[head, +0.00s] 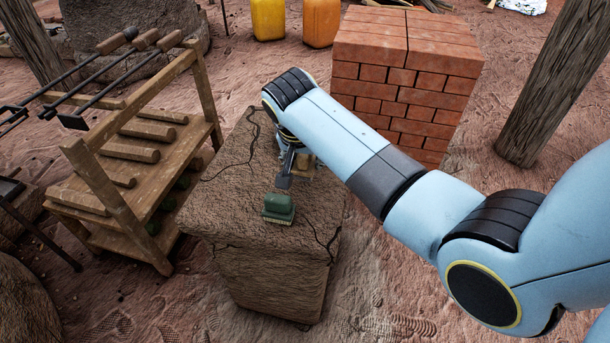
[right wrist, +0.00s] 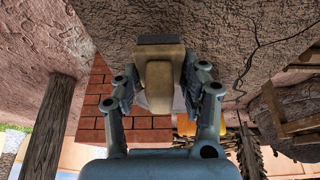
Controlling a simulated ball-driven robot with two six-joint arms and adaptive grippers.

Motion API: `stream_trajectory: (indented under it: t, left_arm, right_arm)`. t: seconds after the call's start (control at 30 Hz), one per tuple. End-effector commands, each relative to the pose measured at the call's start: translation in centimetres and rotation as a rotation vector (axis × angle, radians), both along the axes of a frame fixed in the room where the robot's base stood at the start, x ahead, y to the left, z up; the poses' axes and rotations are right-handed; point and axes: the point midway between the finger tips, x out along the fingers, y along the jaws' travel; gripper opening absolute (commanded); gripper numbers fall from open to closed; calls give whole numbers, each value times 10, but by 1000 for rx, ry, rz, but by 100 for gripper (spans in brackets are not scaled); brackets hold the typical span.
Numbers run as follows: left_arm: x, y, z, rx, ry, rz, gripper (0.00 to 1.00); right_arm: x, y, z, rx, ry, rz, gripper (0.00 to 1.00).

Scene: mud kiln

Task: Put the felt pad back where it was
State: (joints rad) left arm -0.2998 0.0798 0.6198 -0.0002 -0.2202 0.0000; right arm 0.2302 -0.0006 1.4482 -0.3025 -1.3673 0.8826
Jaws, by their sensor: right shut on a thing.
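My right gripper (head: 295,175) is over the top of the mud block (head: 225,215). It is shut on a tan piece, which looks like the felt pad (right wrist: 162,75); a wider, darker brown part shows at its far end in the right wrist view. In the head view the pad is mostly hidden by the gripper and arm. I cannot tell whether it touches the block. A green pad-like piece (head: 278,207) with a paler base sits on the block, nearer than the gripper and apart from it. My left gripper is not in view.
A wooden rack (head: 95,185) with rods and tools stands close at the left. A brick stack (head: 405,75) stands behind at the right, with a post (head: 555,80) beyond. Yellow (head: 268,20) and orange (head: 321,22) containers stand at the back. The block top has cracks and free room.

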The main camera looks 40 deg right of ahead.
Motion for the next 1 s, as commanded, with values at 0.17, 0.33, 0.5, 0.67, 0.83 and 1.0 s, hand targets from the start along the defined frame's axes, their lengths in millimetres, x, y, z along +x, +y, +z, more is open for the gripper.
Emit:
stream_trajectory:
  t: [0.17, 0.33, 0.5, 0.67, 0.83, 1.0]
  left_arm:
    - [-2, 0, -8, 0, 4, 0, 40]
    - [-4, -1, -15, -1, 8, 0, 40]
    - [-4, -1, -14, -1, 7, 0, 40]
    - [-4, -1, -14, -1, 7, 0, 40]
    - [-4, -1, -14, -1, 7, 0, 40]
    - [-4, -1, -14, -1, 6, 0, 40]
  right_arm:
    - [-1, 0, -22, -1, 4, 1, 18]
    - [-1, 0, -41, -1, 3, 1, 18]
    - [0, 0, -39, 0, 0, 1, 18]
    - [-1, 0, -42, -1, 1, 1, 46]
    - [0, 0, -41, -1, 1, 1, 67]
    - [0, 0, -41, -1, 1, 1, 67]
